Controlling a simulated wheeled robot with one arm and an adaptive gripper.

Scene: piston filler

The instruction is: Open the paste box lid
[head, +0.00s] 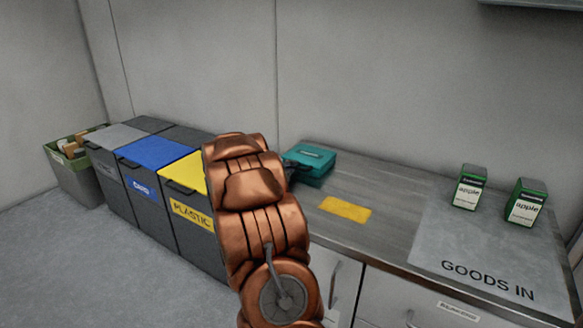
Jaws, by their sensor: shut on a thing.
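A teal box (311,164), which looks like the paste box, sits at the far left end of the grey counter, near the wall. Its top is teal with a small pale label. A dark line runs under the top, and I cannot tell whether the lid is raised. My copper-coloured arm stands in front of the box's left side and hides part of it.
The grey counter (390,200) carries a yellow patch (345,208) and a GOODS IN mat (470,240). Two green-and-white apple cartons (470,187) (526,203) stand on the mat. Bins with blue (153,152) and yellow (188,172) lids and a green-rimmed bin (82,185) stand left.

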